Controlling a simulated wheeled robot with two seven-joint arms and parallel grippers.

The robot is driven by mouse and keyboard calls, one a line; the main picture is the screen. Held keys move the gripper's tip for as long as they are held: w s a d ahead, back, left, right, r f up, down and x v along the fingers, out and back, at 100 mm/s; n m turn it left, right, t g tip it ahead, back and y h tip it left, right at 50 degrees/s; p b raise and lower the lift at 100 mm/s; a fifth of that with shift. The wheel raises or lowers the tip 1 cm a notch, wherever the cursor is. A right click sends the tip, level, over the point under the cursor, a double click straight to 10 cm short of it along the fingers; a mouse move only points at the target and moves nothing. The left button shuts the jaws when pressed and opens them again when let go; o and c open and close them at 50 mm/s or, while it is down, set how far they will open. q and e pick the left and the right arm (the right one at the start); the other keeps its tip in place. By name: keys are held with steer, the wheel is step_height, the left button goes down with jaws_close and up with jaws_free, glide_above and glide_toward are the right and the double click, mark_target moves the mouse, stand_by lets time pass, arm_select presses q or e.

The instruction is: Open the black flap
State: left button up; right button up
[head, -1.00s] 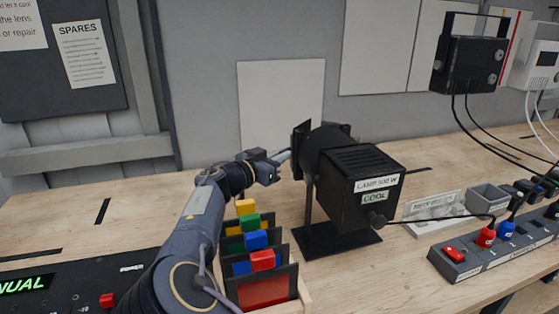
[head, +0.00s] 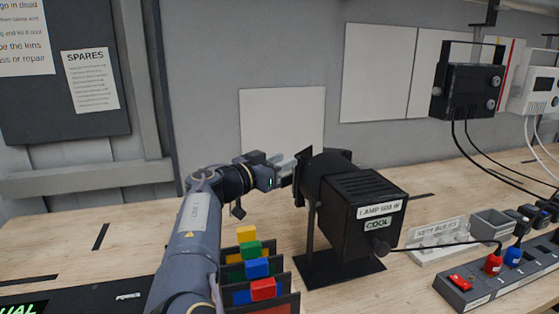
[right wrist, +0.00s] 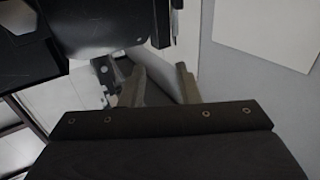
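The black lamp (head: 357,205), labelled "LAMP 500 W" and "COOL", stands on a black base on the bench. A thin black flap (head: 303,168) stands upright at its front end, on the left in the head view. My right gripper (head: 284,163) is just left of this flap, its fingers pointing toward it. Contact cannot be told. In the right wrist view its two fingers (right wrist: 160,84) are apart with nothing clearly held between them. The lamp's dark front part (right wrist: 105,22) is above them there. My left gripper is not in view.
A rack of black frames with coloured tabs (head: 257,268) stands below my right arm. A power strip (head: 490,284) with plugs, a bulb tray (head: 438,243) and a grey bin (head: 491,223) are at the right.

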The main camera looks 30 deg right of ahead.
steer(key=s+a+r+b, duration=0.1)
steer(key=s+a+r, duration=0.4)
steer(key=s, duration=0.4)
steer(key=shift+a+r+b, duration=0.3)
steer(key=shift+r, duration=0.2)
